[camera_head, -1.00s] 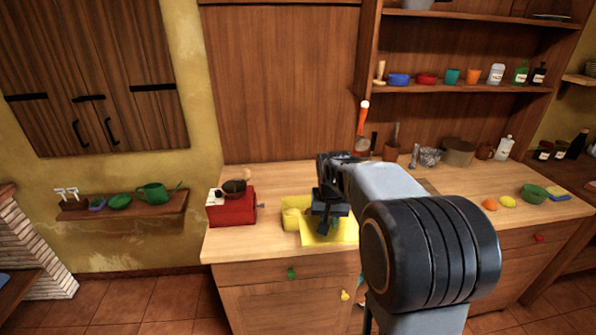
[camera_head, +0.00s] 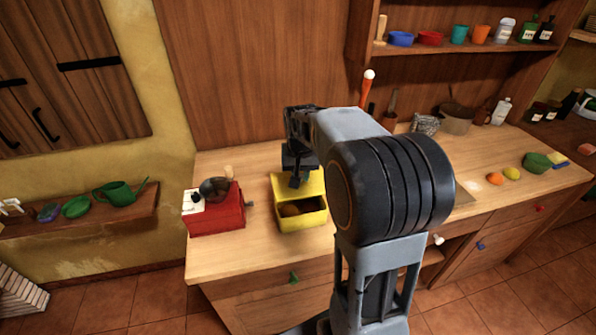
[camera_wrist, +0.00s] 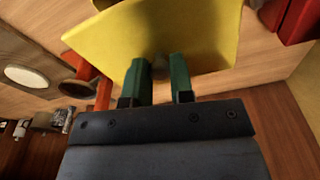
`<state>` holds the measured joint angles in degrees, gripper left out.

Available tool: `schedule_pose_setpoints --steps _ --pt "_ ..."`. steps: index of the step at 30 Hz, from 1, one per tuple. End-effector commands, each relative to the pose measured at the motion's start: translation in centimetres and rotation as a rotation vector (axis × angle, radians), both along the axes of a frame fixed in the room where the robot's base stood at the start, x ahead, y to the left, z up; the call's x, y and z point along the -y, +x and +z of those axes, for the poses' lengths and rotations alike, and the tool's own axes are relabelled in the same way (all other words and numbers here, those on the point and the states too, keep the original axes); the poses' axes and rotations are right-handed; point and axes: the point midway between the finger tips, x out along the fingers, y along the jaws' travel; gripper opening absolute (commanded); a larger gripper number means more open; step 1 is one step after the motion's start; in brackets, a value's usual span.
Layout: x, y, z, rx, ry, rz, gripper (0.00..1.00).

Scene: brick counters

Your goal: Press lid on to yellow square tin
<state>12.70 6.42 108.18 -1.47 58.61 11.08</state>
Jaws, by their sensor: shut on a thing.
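The yellow square tin (camera_head: 302,223) stands on the wooden counter in the head view. Its front part is uncovered and shows rounded brown things (camera_head: 298,209) inside. My gripper (camera_head: 297,180) is over the back of the tin. It is shut on the yellow lid (camera_head: 316,186), which is over the rear part of the opening; I cannot tell whether the two touch. In the wrist view, the green fingers of my gripper (camera_wrist: 161,80) are on either side of a small greyish knob, and the yellow lid (camera_wrist: 205,35) fills the top middle.
A red box-shaped grinder (camera_head: 218,215) with a dark bowl-like top stands close left of the tin. Bare counter (camera_head: 255,258) lies in front. My arm hides the counter to the right.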

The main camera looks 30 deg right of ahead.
Motion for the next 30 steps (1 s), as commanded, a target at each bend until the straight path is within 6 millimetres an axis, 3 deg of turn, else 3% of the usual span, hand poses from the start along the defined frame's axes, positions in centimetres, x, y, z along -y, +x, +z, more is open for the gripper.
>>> schedule_pose_setpoints --steps 14,30 --pt "-0.2 -0.1 -0.8 0.000 0.000 0.004 0.00" --pt "-0.2 -0.1 -5.3 -0.001 0.000 0.004 0.00"
